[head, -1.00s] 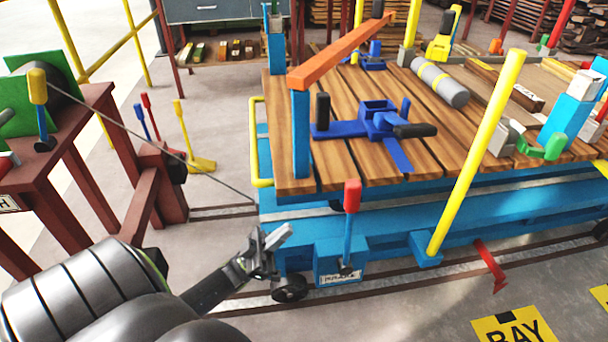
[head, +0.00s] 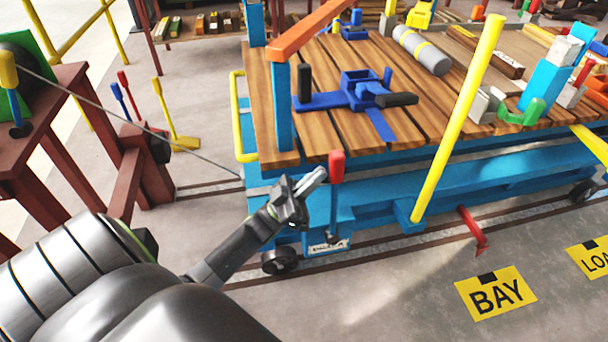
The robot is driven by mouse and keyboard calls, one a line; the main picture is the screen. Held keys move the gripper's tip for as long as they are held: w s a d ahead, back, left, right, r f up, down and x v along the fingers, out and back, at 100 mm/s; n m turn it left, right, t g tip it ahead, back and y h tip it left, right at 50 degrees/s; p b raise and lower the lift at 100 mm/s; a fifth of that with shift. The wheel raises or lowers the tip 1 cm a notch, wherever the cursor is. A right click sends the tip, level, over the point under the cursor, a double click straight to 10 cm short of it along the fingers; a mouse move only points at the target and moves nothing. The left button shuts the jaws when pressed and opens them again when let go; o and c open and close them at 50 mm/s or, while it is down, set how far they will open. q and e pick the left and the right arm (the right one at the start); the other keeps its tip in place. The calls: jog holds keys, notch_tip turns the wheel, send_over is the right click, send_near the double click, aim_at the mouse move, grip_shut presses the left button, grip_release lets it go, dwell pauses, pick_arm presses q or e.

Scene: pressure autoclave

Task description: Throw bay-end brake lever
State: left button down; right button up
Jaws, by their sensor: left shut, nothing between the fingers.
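The brake lever (head: 335,190) has a red grip on a blue shaft. It stands nearly upright from a labelled blue box (head: 329,244) at the near left corner of the blue trolley (head: 372,215). My left gripper (head: 318,178) is shut and empty. Its fingertips are just left of the red grip, close to it; I cannot tell whether they touch. My right gripper is not in view.
The trolley's wooden deck (head: 415,105) carries a blue clamp (head: 365,92) and a grey cylinder (head: 424,50). A yellow post (head: 460,115) rises right of the lever. A cable (head: 130,123) runs from the brown winch stand (head: 75,85) to the trolley.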

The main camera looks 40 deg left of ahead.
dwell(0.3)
